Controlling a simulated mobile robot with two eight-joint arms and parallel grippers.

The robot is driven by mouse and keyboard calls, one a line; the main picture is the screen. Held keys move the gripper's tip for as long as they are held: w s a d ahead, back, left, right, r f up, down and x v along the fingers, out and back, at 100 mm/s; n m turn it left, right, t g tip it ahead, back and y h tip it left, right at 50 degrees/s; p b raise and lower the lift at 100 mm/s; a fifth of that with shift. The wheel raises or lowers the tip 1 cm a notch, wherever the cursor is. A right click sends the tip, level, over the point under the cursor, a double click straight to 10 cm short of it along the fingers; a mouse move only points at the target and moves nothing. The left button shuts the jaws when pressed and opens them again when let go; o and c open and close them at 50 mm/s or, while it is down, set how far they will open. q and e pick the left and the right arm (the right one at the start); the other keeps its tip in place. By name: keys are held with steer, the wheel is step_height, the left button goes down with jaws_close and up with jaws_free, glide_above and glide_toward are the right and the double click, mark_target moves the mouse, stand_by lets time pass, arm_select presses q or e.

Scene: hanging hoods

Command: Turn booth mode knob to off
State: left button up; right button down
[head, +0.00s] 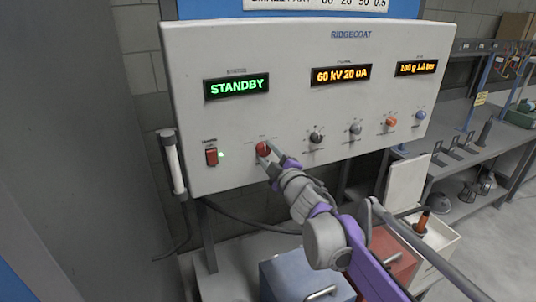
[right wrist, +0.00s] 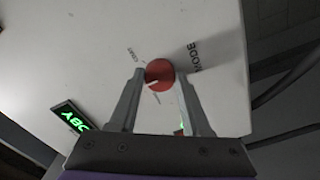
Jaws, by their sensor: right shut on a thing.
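The booth mode knob (head: 263,149) is a red round knob on the white RIDGECOAT control panel (head: 290,110). My right gripper (head: 274,160) reaches it from the lower right in the head view. In the right wrist view, the red knob (right wrist: 159,75) sits between the two fingertips of my right gripper (right wrist: 160,80), which are shut on it. A pale pointer line shows on the knob. The word MODE and a smaller label are printed beside it. The status display (head: 237,87) reads STANDBY in green. My left gripper is not in view.
A black knob (head: 316,137), a grey one, an orange one and a blue one line the panel to the right. Blue and red boxes stand below. A grey workbench (head: 470,150) is at right.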

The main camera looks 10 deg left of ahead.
steer(key=shift+c, duration=1.8)
jaws_free()
steer(key=b+v, duration=0.1)
steer(key=v, duration=1)
steer(key=shift+b, duration=0.4)
steer(key=shift+w, duration=0.1)
